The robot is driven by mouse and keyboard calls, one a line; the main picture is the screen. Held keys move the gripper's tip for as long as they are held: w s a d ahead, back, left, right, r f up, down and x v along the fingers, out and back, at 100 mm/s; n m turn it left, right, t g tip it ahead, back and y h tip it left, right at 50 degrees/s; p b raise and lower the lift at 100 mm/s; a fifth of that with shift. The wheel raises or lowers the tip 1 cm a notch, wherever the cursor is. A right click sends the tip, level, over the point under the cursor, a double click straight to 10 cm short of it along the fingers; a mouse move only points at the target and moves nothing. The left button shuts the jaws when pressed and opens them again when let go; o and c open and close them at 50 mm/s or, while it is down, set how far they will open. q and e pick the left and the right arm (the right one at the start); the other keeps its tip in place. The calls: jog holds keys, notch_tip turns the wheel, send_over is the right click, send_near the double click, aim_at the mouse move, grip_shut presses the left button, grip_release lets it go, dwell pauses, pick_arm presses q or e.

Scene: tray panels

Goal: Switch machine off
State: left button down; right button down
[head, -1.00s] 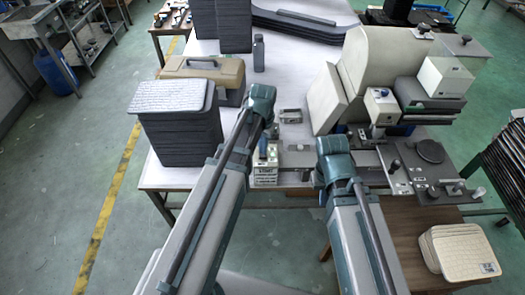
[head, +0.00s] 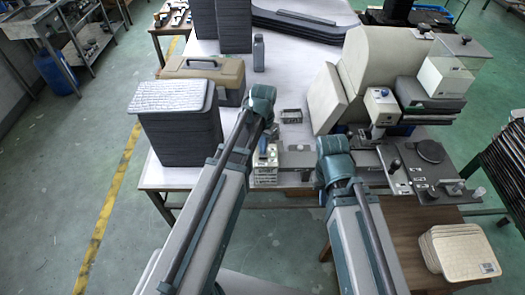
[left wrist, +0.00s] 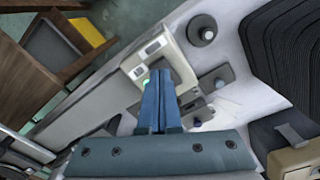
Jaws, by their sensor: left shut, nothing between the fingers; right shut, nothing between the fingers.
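The machine (head: 375,75) is a large beige housing on the right of the white table. A small pale control box (head: 265,178) stands at the table's front edge; in the left wrist view this box (left wrist: 165,50) shows two light switches or buttons and a small green spot beside the fingers. My left gripper (head: 263,148) is shut and empty, with its blue fingertips (left wrist: 160,75) over the box. I cannot tell if they touch it. My right gripper (head: 318,180) is shut, mostly hidden behind its wrist, near the table's front edge in front of the machine.
A stack of dark trays (head: 180,140) stands left of my left arm, with a tan toolbox (head: 205,72) and grey bottle (head: 258,52) behind. A metal plate (head: 310,157) lies between my arms. A brown side table (head: 410,235) holds pale panels (head: 460,252).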

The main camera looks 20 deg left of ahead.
pick_arm(q)
jog(key=shift+f+b, duration=0.85)
jog(key=shift+f, duration=0.05)
dwell(0.6)
jog(key=shift+r, duration=0.2)
notch_tip(320, 180, up, 7)
jog(key=p, duration=0.7)
jog(key=shift+f, duration=0.1)
jog(key=s+d+f+m+y+b, duration=0.1)
jog(key=s+d+f+b, duration=0.1)
jog(key=s+d, duration=0.8)
jog(key=s, duration=0.4)
jog(key=shift+s+d+f+b, duration=0.2)
jog(key=shift+d+f+b, duration=0.05)
jog(key=shift+f+b, duration=0.15)
dwell(1.0)
